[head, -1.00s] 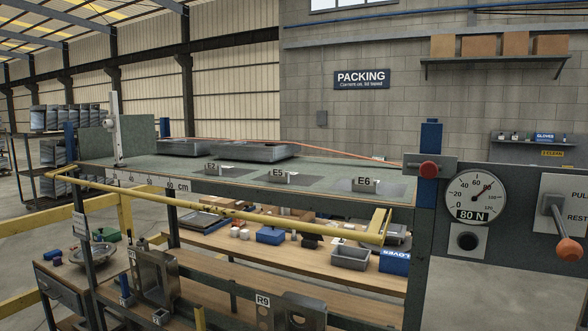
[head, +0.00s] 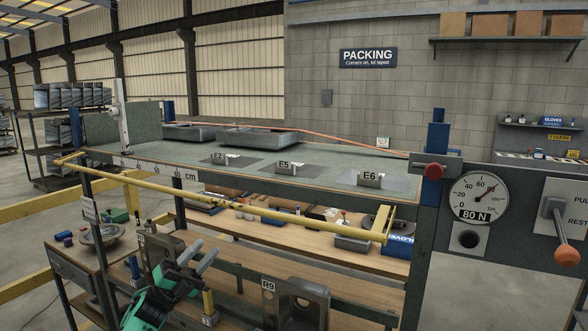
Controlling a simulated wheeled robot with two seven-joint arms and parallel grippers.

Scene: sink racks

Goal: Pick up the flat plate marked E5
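The flat plate marked E5 (head: 261,171) is a thin dark grey sheet lying flat on the green top (head: 220,180) of the bench. Its upright E5 tag (head: 285,167) stands at its right part. Flat plates E2 (head: 206,160) and E6 (head: 398,184) lie to its left and right. My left gripper (head: 204,254), with a green body and grey fingers, is low at the bottom left, in front of the lower shelves and well below E5. Its fingers are apart with nothing visible between them. My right gripper is out of view.
A yellow rail (head: 240,208) runs along the bench front, between my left gripper and the top. Metal trays (head: 258,137) lie at the back. A bracket marked R9 (head: 313,297) stands below. A gauge panel (head: 478,198) is at the right.

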